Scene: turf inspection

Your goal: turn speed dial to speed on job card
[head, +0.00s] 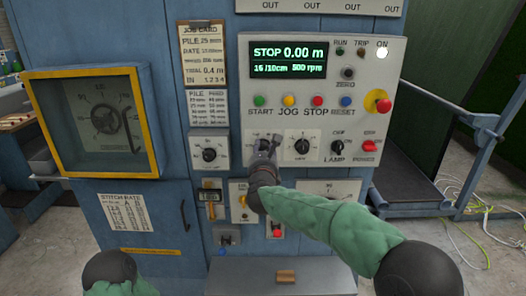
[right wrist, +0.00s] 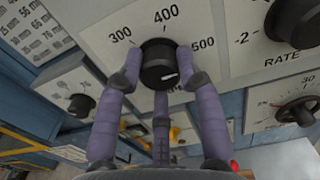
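The speed dial (right wrist: 158,65) is a black knob in the right wrist view, on a white plate marked 300, 400 and 500; the 500 is partly covered by a finger. A short white mark shows on the knob's lower right. My right gripper (head: 264,150) is at the panel in the head view and hides most of the dial there. In the right wrist view its purple fingers (right wrist: 158,52) close around the knob and appear to touch its sides. The job card (head: 203,55) hangs left of the display (head: 288,60), which reads STOP, 0.00 m and 500 rpm. My left gripper is out of frame.
The rate knob (head: 302,146) is close right of my right gripper, and another dial (head: 209,154) is to its left. Buttons (head: 289,101) line the panel above. A red emergency knob (head: 378,101) sticks out at the right. A shelf (head: 320,275) juts out below.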

